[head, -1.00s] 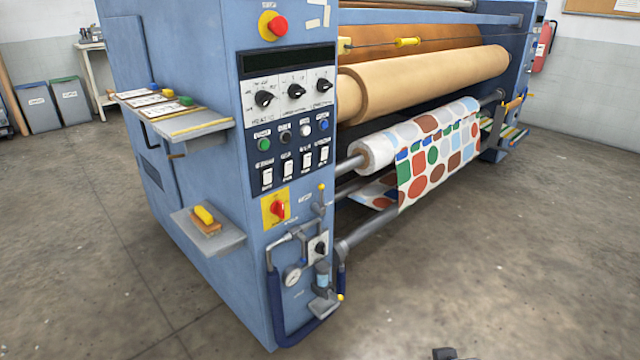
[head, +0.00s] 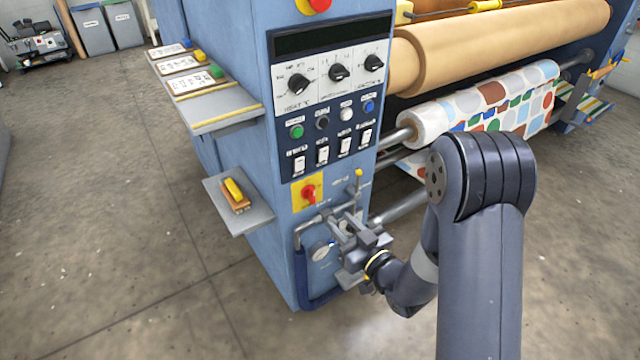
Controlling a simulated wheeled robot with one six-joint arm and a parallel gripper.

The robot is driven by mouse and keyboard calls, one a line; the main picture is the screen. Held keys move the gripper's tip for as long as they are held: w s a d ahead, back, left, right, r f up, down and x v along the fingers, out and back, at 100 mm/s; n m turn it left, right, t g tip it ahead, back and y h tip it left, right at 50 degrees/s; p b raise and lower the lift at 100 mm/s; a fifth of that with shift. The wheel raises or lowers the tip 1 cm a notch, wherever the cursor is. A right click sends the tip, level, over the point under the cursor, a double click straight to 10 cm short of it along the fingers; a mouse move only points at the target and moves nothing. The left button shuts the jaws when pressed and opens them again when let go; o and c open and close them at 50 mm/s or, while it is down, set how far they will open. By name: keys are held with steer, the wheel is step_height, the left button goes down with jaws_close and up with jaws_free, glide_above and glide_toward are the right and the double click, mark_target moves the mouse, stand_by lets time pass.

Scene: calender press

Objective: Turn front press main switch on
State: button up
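The main switch (head: 309,193) is a red rotary knob on a yellow plate, low on the front panel of the blue press cabinet (head: 283,235). The knob's exact setting is too small to read. My gripper (head: 343,224) is just below and to the right of the switch, in front of the pipes and gauge. Its two fingers point toward the panel with a gap between them, and it looks open and empty. It does not appear to touch the switch. It hides part of the valve and piping behind it.
Rocker switches (head: 322,154), coloured buttons and dials sit above the switch. A red emergency button (head: 318,4) is at the top. A side shelf holding a yellow-handled brush (head: 236,194) juts out at left. A pressure gauge (head: 321,251) is beside my gripper.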

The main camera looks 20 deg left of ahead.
mark_target(314, 194)
steer(key=x, duration=1.1)
steer(key=shift+s+r, duration=0.1)
steer(key=shift+r, duration=0.05)
steer(key=shift+c, duration=0.3)
jaws_close()
